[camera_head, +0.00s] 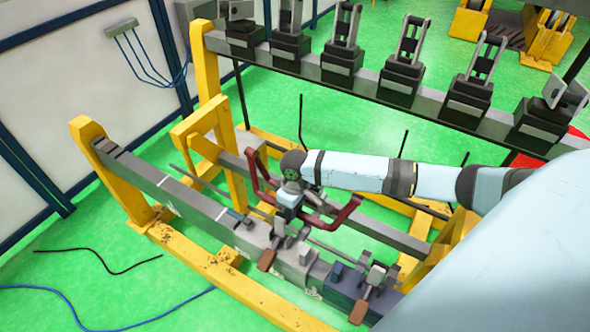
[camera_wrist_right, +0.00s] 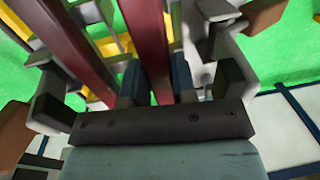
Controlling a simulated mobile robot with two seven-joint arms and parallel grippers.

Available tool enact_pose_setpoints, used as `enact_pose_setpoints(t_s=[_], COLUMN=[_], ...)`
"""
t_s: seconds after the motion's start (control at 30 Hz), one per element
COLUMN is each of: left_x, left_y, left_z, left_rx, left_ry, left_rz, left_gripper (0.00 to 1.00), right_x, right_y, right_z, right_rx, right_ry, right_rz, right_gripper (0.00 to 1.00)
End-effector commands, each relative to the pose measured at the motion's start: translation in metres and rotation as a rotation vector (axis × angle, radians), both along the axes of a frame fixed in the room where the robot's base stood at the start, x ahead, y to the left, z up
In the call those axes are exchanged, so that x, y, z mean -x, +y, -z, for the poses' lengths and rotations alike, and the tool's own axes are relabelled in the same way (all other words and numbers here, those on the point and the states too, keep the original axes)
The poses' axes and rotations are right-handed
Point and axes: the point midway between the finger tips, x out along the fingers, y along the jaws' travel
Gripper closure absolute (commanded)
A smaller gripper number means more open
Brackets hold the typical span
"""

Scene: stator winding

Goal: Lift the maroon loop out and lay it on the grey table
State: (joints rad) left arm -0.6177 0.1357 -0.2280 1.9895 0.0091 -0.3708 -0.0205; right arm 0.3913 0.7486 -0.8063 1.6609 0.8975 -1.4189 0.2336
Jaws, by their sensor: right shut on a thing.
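The maroon loop (camera_head: 345,213) is in the head view, at the long grey beam of the yellow frame. One end rises at the left of my right gripper and the other bends up at its right. My right gripper (camera_head: 289,196) comes down over the middle of the loop and hides part of it. In the right wrist view, my right gripper (camera_wrist_right: 155,82) is shut on a maroon bar (camera_wrist_right: 149,45) of the loop, between its dark fingers. Another maroon bar (camera_wrist_right: 82,45) runs left of the fingers. My left gripper is not in view. No grey table is recognisable.
Clamps with brown handles (camera_head: 267,260) stand on the grey beam (camera_head: 180,195) beside and below the gripper. A rail (camera_head: 390,92) with several black clamp fixtures crosses behind. Yellow posts (camera_head: 205,75) rise at the left. Green floor (camera_head: 90,240) is open at the left.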

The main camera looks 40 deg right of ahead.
Motion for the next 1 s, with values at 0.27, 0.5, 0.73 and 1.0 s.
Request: enact_pose_setpoints(t_s=[0.27,0.5,0.73,1.0], left_x=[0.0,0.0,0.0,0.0], left_y=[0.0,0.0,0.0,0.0], left_z=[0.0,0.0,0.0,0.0], left_rx=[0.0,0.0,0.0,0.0], left_ry=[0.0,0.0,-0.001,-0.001], left_rz=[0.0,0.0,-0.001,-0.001], left_gripper=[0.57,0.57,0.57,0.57], right_x=[-0.001,-0.001,-0.001,-0.001], right_y=[0.0,0.0,0.0,0.0], right_z=[-0.015,-0.027,-0.038,-0.052], right_rx=[0.0,-0.001,-0.001,0.001], right_ry=[-0.003,-0.003,-0.002,-0.004], right_rz=[0.0,0.001,0.001,0.0], right_gripper=[1.0,1.0,1.0,1.0])
